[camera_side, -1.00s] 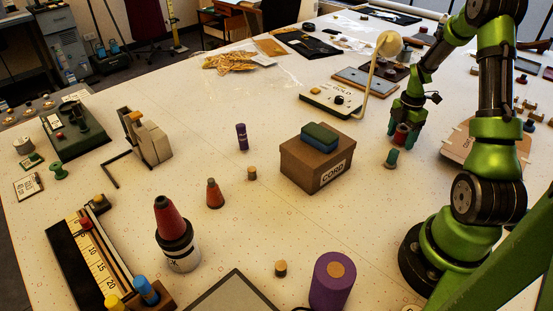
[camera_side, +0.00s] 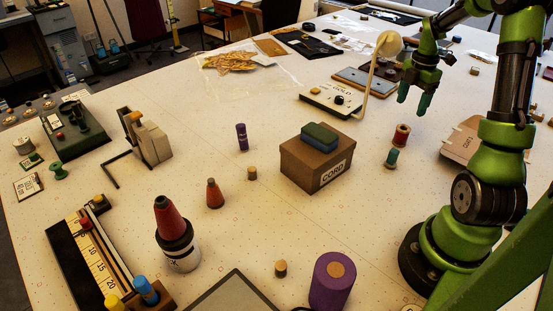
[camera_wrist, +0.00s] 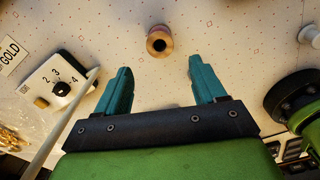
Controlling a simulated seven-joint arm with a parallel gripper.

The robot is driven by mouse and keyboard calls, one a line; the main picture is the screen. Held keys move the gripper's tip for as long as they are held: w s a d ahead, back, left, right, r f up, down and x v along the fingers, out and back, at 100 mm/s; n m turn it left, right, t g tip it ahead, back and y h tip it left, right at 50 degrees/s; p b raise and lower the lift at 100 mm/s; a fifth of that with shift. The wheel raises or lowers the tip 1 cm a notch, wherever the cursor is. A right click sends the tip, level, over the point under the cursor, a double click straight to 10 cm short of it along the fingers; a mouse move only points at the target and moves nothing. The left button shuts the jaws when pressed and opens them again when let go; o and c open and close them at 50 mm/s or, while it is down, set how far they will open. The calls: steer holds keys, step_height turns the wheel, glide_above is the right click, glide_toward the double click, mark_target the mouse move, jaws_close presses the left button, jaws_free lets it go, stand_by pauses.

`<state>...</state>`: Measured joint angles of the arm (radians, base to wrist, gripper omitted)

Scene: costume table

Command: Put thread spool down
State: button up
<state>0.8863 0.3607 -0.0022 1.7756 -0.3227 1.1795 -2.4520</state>
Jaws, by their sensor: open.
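The cardboard box (camera_side: 316,167) marked CORD carries green and blue blocks. A flat brown piece (camera_side: 466,141) lies right of the spools.

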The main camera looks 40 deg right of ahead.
steer(key=w+a+r+m+t, duration=0.1)
steer(key=w+a+r+m, duration=0.15)
steer(key=a, duration=0.25)
steer(key=w+a+r+m+t, duration=0.1)
steer(key=w+a+r+m, duration=0.1)
steer(key=a+r, duration=0.3)
steer(key=s+a+r+m+t, duration=0.1)
steer(key=a+m, duration=0.3)
steer(key=a, duration=0.4)
steer(key=s+a+r+m+t+y, duration=0.1)
steer(key=s+a+r+m+t, duration=0.1)
steer(key=a+m, duration=0.3)
steer(key=s+a+r+m+t+y, duration=0.1)
steer(key=s+a+m, duration=0.3)
steer(key=a, duration=0.8)
steer(key=shift+a+r+m+t, duration=0.15)
steer(key=shift+r+m+t, duration=0.15)
steer(key=shift+t, duration=0.3)
